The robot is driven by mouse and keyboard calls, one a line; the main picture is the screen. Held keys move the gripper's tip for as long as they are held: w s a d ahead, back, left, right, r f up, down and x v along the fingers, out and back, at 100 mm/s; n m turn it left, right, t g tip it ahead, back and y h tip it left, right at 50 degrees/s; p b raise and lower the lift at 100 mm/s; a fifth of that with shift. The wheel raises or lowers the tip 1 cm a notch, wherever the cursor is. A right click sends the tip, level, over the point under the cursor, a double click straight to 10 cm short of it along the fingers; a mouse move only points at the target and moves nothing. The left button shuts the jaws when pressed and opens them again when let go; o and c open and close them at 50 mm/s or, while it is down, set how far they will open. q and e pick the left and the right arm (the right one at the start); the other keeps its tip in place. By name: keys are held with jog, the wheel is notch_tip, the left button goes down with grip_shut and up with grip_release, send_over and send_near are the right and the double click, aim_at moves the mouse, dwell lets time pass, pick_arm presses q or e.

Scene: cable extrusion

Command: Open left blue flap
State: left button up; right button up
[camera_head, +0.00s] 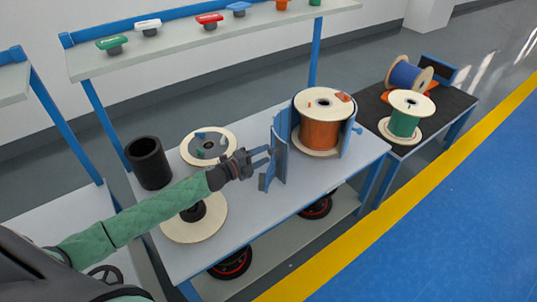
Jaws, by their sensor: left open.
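A blue housing stands on the grey table (225,258) with a copper-orange spool (320,133) between its two flaps. The left blue flap (281,150) is a curved upright panel on the spool's left side, angled away from it with a gap between. The right blue flap (350,138) is upright against the spool's right side. My left gripper (268,162) is open, its fingers reaching right to the outer face and lower edge of the left flap. I cannot tell whether they touch it. My right gripper is not in view.
A black cylinder (149,163), a pale reel with small clips (208,145) and an empty reel flange (207,222) share the table left of the housing. A shelf (200,42) with coloured knobs runs above. A black-topped side table (450,106) holds blue and green spools.

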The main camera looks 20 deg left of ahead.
pick_arm(q)
jog(key=v, duration=0.3)
jog(key=shift+f+b, duration=0.1)
jog(key=shift+b, duration=0.2)
jog(key=shift+s+a, duration=0.35)
jog(key=shift+s, duration=0.15)
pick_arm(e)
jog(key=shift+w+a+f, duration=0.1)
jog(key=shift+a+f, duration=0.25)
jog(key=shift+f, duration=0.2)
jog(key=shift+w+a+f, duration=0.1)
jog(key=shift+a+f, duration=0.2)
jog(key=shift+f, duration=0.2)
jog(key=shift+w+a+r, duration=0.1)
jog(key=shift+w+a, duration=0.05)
